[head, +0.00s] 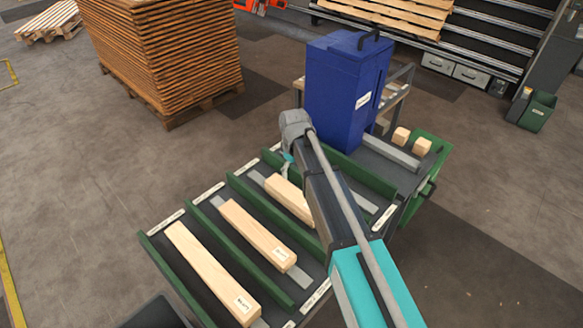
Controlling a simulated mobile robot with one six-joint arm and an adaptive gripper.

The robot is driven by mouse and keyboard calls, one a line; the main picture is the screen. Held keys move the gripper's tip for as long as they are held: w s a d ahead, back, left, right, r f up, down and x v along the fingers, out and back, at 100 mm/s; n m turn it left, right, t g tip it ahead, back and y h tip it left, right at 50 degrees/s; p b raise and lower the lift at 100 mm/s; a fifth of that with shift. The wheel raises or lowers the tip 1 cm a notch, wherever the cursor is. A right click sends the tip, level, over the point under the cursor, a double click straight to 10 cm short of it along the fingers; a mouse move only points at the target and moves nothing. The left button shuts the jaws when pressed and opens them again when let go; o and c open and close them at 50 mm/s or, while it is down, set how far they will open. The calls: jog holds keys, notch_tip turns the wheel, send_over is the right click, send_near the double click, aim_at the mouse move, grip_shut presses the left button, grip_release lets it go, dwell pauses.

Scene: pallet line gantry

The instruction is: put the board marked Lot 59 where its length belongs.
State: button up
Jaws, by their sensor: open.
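Three pale boards lie in the lanes of a dark rack with green dividers (250,220): a long left board (208,270), a middle board (255,232) and a third board (288,195), partly hidden by my arm. The left and middle boards carry small white labels at their near ends, too small to read surely. No Lot 59 mark is legible, so I cannot tell which board bears it. My gripper (287,168) hangs from the grey wrist near the far end of the third board, mostly hidden and small. It is open, and I see nothing held.
A blue labelled cabinet (345,95) stands behind the rack. Two short wooden blocks (400,136) lie right of it, near a green-edged tray (437,150). A tall stack of brown sheets (165,50) stands at back left. Floor is clear at left.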

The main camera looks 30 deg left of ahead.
dwell(0.9)
jog(key=d+m, duration=1)
jog(key=d, duration=2.7)
jog(key=s+d+m, duration=0.4)
jog(key=s+d, duration=0.2)
jog(key=d, duration=0.6)
jog(key=shift+d+m, duration=0.2)
jog(key=shift+m, duration=0.2)
